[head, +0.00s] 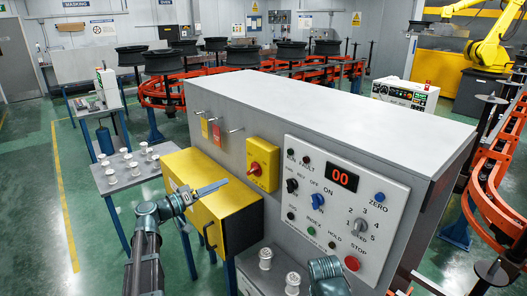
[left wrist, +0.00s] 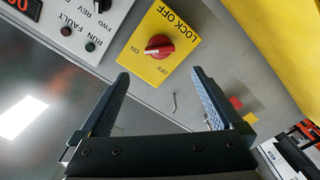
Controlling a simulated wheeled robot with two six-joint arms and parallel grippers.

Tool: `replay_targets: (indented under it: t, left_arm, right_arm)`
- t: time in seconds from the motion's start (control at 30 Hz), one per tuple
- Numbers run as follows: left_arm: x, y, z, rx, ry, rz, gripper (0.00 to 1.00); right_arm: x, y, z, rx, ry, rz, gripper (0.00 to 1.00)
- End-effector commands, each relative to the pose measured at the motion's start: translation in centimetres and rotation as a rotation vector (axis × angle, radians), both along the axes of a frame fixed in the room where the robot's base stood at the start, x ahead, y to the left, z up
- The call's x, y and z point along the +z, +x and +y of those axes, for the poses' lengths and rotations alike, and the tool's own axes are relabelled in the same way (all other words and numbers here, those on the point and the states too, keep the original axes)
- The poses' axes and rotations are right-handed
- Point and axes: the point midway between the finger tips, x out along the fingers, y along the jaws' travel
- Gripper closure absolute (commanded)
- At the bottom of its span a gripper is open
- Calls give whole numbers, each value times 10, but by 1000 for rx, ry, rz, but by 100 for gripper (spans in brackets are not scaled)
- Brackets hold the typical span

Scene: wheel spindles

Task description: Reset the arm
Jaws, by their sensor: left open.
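My left gripper (head: 208,188) is in front of the grey cabinet, by the yellow box (head: 208,205), with its arm coming up from the lower left. In the left wrist view my left gripper (left wrist: 160,73) is open, and nothing shows between its two fingers. Beyond the fingertips is the yellow lock-off plate (left wrist: 180,30) with a red knob (left wrist: 158,47). In the head view the lock-off plate (head: 263,164) is up and right of the gripper, apart from it. A teal joint of my right arm shows at the bottom edge; its gripper is not visible.
A control panel (head: 374,175) with buttons, knobs and a red "00" display is right of the lock-off plate. Hooks with red and yellow tags (head: 217,136) are left of it. Small white parts stand on a side table (head: 112,182) and a lower grey surface (head: 250,278).

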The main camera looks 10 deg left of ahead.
Motion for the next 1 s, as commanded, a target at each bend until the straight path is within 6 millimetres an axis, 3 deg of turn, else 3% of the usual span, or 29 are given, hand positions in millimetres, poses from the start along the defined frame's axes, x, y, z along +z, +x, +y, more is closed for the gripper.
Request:
replay_targets:
  t: [0.6, 1.0]
  left_arm:
    - [1, 86, -66, -3, -2, 0, 0]
    - [1, 102, -79, -1, -3, 0, 0]
  right_arm:
    - [0, 0, 0, 0, 0, 0, 11]
    - [0, 0, 0, 0, 0, 0, 11]
